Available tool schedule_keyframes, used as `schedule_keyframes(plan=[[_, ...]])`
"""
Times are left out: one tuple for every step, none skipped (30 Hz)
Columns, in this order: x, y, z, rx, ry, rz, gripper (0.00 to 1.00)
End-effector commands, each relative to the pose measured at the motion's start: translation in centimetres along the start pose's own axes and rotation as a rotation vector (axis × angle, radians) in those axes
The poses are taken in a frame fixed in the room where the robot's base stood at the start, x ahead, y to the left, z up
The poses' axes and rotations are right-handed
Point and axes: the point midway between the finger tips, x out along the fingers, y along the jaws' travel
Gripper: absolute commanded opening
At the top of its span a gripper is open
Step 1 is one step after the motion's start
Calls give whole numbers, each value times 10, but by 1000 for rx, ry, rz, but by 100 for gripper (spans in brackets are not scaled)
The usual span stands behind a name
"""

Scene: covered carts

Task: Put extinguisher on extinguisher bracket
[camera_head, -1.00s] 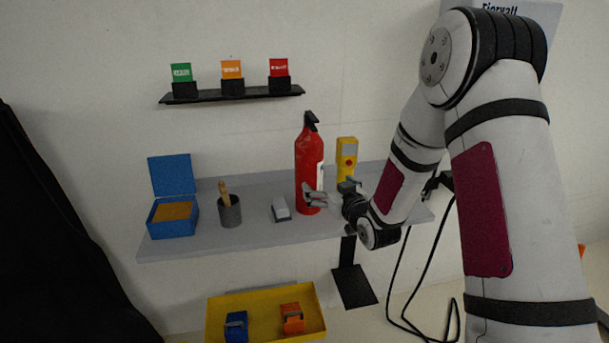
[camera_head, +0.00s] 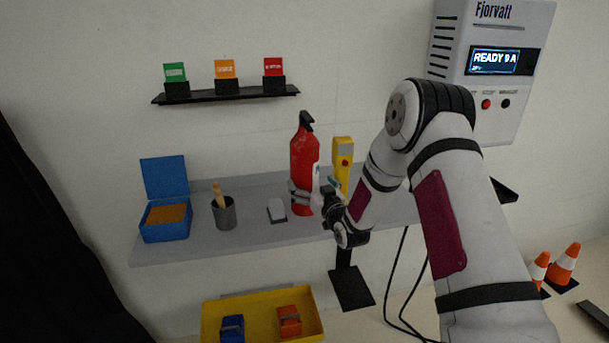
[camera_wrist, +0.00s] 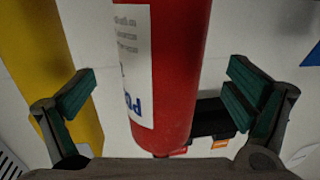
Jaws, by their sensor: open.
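The red fire extinguisher (camera_head: 304,155) stands upright on the grey wall shelf, with its black handle at the top. My gripper (camera_head: 309,193) is at its lower body, fingers open. In the wrist view the extinguisher (camera_wrist: 172,70) with its white label lies between the two spread fingers of my gripper (camera_wrist: 160,76). Gaps show on both sides, so the fingers do not grip it. I cannot tell for sure which thing is the bracket; a black fitting (camera_head: 503,191) shows partly behind my arm at the right.
A yellow device (camera_head: 343,160) stands close right of the extinguisher. The grey shelf (camera_head: 180,246) also holds a small white-topped block (camera_head: 276,209), a cup (camera_head: 225,214) and an open blue box (camera_head: 166,222). A yellow tray (camera_head: 263,302) is below. Cones (camera_head: 564,262) stand at right.

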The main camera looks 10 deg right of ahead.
Motion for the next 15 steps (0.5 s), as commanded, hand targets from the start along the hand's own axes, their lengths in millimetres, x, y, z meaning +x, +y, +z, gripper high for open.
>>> schedule_keyframes(plan=[[4, 0, -1, 0, 1, 0, 97], [7, -1, -2, 0, 3, 0, 97], [11, -1, -2, 0, 2, 0, 97], [16, -1, -3, 0, 3, 0, 97], [20, -1, -4, 0, 4, 0, 97], [26, -2, -5, 1, 3, 0, 97], [30, -2, -5, 1, 3, 0, 97], [35, -2, -5, 1, 3, 1, 97], [40, -2, -4, 1, 2, 0, 97], [43, -2, -4, 1, 3, 0, 97], [46, -2, -4, 1, 2, 0, 97], [48, -2, -4, 1, 2, 0, 97], [50, -2, -4, 1, 1, 0, 97], [51, -2, -4, 1, 1, 0, 97], [51, -2, -4, 1, 0, 0, 97]])
